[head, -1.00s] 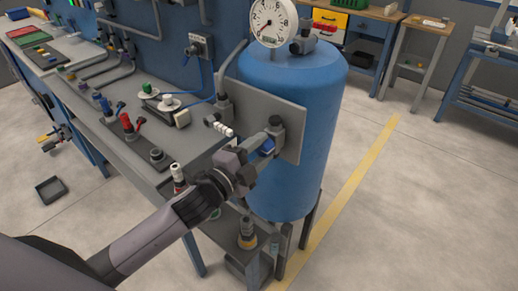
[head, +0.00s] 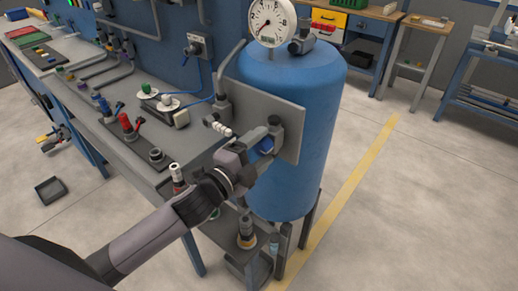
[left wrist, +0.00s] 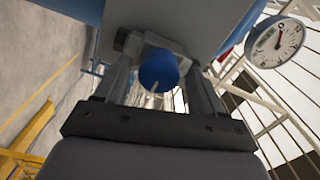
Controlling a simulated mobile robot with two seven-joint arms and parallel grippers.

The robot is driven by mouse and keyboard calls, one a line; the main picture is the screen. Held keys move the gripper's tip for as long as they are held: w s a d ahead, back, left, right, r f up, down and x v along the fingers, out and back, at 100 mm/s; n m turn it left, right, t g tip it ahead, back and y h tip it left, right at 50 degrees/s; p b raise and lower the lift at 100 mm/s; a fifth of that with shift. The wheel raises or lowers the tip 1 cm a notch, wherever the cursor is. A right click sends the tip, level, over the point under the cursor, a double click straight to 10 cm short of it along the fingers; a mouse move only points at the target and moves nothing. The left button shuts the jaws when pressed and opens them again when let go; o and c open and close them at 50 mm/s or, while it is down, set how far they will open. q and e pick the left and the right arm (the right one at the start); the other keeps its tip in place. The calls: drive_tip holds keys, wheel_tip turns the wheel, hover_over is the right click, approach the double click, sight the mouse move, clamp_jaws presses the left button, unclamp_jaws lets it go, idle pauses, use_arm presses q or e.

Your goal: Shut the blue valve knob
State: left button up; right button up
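The blue valve knob (head: 265,146) sits on a grey valve body (head: 275,128) on the plate at the front of the blue tank. My left gripper (head: 258,153) reaches it from the lower left. In the left wrist view the round blue knob (left wrist: 158,70) lies between the two fingers (left wrist: 160,88), with a gap visible on each side. The left gripper is open around the knob. A pale line shows on the knob's lower face. My right gripper is not in view.
The blue tank (head: 292,95) with a white gauge (head: 271,22) stands behind the knob. A grey plate (head: 291,135) backs the valve. A grey nozzle with a white spiral tip (head: 218,127) is close to the left.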

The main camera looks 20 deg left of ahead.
use_arm(q)
drive_tip(key=shift+a+f, duration=0.1)
drive_tip(key=shift+s+a, duration=0.1)
drive_tip(key=shift+s, duration=0.25)
drive_tip(key=b+v, duration=0.1)
drive_tip(key=v, duration=0.5)
drive_tip(key=shift+s, duration=0.2)
